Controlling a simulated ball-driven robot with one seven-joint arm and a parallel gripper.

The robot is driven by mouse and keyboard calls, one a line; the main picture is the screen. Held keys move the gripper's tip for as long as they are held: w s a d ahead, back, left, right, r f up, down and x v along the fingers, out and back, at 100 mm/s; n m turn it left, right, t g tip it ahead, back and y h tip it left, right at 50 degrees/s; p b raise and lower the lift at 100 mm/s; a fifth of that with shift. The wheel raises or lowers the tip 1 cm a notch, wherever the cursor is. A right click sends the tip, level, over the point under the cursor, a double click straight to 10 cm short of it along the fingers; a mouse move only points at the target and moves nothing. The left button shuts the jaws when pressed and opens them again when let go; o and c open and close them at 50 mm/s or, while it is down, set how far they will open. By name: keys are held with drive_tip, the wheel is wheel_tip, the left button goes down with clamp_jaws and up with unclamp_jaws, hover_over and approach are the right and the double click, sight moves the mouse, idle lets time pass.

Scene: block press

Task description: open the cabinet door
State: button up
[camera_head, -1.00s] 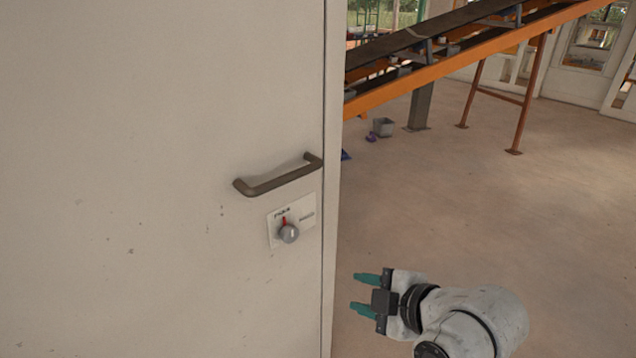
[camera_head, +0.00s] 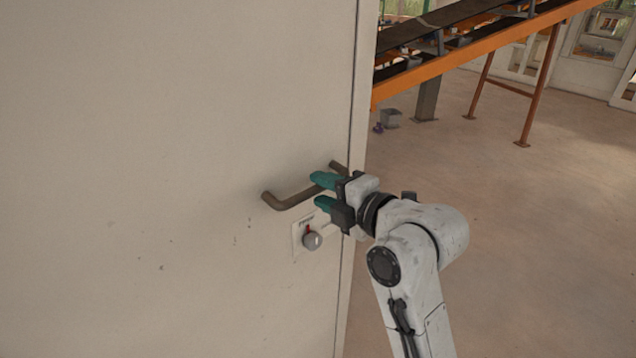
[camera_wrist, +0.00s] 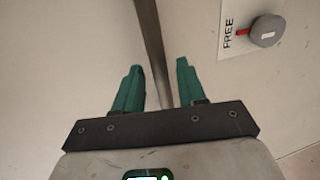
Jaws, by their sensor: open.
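The cabinet door (camera_head: 170,150) is a large pale panel filling the left of the head view, and it looks shut. Its brown bar handle (camera_head: 290,199) is near the right edge. My gripper (camera_head: 318,192) is open at the handle, with its teal fingers partly covering the bar. In the wrist view the handle bar (camera_wrist: 148,35) runs down between the two spread fingers (camera_wrist: 155,85). I cannot tell whether either finger touches it. Below the handle is a plate with a grey knob (camera_head: 312,241); the wrist view shows the knob (camera_wrist: 267,31) beside the word FREE.
An orange conveyor frame (camera_head: 480,52) slopes across the back right, on rust-coloured legs. A small grey bin (camera_head: 391,118) stands on the floor. The floor (camera_head: 540,230) to the right is clear.

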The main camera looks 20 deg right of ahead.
drive_tip(key=shift+x, duration=1.05)
drive_tip(key=shift+c, duration=0.4)
clamp_jaws()
